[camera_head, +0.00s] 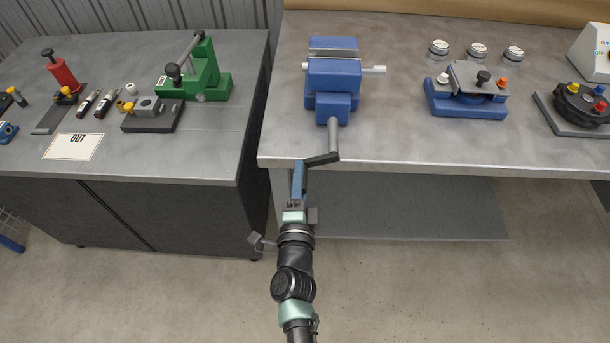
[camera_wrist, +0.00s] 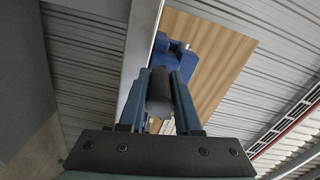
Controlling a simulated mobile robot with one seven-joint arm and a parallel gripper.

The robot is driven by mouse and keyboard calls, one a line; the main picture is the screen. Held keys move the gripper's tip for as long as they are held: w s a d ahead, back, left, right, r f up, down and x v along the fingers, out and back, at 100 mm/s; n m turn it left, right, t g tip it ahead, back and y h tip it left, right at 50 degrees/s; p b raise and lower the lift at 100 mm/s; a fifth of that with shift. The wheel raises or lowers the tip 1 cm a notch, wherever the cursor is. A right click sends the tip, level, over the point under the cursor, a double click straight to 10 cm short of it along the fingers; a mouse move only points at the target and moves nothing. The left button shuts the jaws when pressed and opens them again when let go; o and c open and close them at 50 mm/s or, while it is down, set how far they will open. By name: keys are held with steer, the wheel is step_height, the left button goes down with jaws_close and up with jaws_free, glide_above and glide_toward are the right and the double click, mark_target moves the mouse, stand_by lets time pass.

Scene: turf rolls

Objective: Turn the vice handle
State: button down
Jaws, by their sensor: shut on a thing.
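The blue vice (camera_head: 333,82) is at the front edge of the right-hand bench, with a pale bar across it. A grey screw rod (camera_head: 334,138) comes out of its front to the dark crank arm of the vice handle (camera_head: 323,158), which points left. My gripper (camera_head: 298,170) is at the left end of this arm, in front of the bench edge. In the wrist view my gripper (camera_wrist: 160,95) has its two blue fingers on either side of the dark grey cylindrical handle grip (camera_wrist: 160,88), shut on it. The blue vice body (camera_wrist: 180,64) shows beyond, partly hidden by the fingers.
Right of the vice are a blue fixture (camera_head: 466,95), several round jars (camera_head: 477,52) and a black knob unit (camera_head: 580,103). The left bench (camera_head: 210,135) carries a green press (camera_head: 206,75) and small tools. A lower shelf (camera_head: 410,205) lies under the right bench.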

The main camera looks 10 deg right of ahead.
steer(key=shift+w+a+r+m+p, duration=0.1)
steer(key=shift+a+r+m+p, duration=0.1)
steer(key=shift+r+m, duration=0.35)
steer(key=shift+a+r+m+p, duration=0.15)
steer(key=shift+r+m, duration=0.2)
steer(key=shift+m, duration=0.4)
steer(key=shift+d+r, duration=0.1)
steer(key=c, duration=0.6)
jaws_free()
steer(key=shift+s+f, duration=0.2)
steer(key=shift+s, duration=0.3)
steer(key=v, duration=1.2)
steer(key=shift+r, duration=0.15)
